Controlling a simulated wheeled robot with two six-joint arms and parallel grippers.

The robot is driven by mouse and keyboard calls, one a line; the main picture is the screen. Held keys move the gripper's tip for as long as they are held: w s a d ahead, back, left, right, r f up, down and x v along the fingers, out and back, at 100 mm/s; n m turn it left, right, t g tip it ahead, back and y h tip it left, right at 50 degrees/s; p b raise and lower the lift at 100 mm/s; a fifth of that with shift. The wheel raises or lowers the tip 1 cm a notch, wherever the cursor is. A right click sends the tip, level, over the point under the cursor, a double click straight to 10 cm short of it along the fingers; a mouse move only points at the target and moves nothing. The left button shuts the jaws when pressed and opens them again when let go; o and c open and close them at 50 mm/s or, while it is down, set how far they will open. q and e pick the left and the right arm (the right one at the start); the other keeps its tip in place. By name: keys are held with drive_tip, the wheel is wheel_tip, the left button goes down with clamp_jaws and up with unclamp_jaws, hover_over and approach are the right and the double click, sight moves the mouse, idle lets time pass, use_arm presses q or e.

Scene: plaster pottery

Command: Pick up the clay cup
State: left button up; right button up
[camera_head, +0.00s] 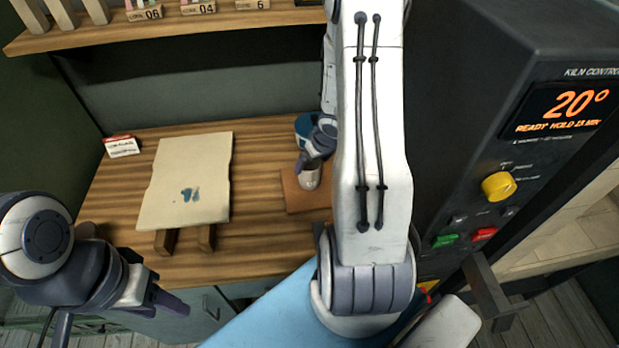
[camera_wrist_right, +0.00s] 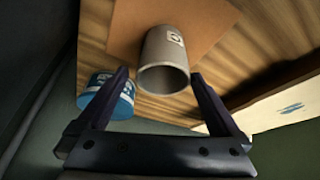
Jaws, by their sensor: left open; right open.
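The clay cup (camera_wrist_right: 165,50) is plain grey with a small pale label, and its open mouth faces the right wrist camera. In the head view the cup (camera_head: 310,178) stands on a brown square board (camera_head: 300,203), partly hidden by my right gripper (camera_head: 314,157). In the right wrist view my right gripper (camera_wrist_right: 158,73) is open, with one finger to each side of the cup. I cannot tell whether either finger touches it. My left gripper (camera_head: 160,300) is open and empty at the lower left, in front of the table edge.
A blue container (camera_wrist_right: 110,93) stands close beside the cup, near one right finger. A pale stained board (camera_head: 187,170) lies on wooden bars left of the cup. A small red-white box (camera_head: 122,147) sits at far left. The dark kiln control panel (camera_head: 520,150) rises at right.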

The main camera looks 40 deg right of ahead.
sight(307, 168)
drive_tip(key=x, duration=0.1)
drive_tip(key=b+x, duration=0.1)
drive_tip(key=x, duration=0.1)
drive_tip(key=b+x, duration=0.1)
drive_tip(key=x, duration=0.1)
drive_tip(key=shift+w+a+f, duration=0.15)
drive_tip(key=shift+w+a, duration=0.05)
drive_tip(key=shift+w, duration=0.15)
drive_tip(key=c, duration=1.5)
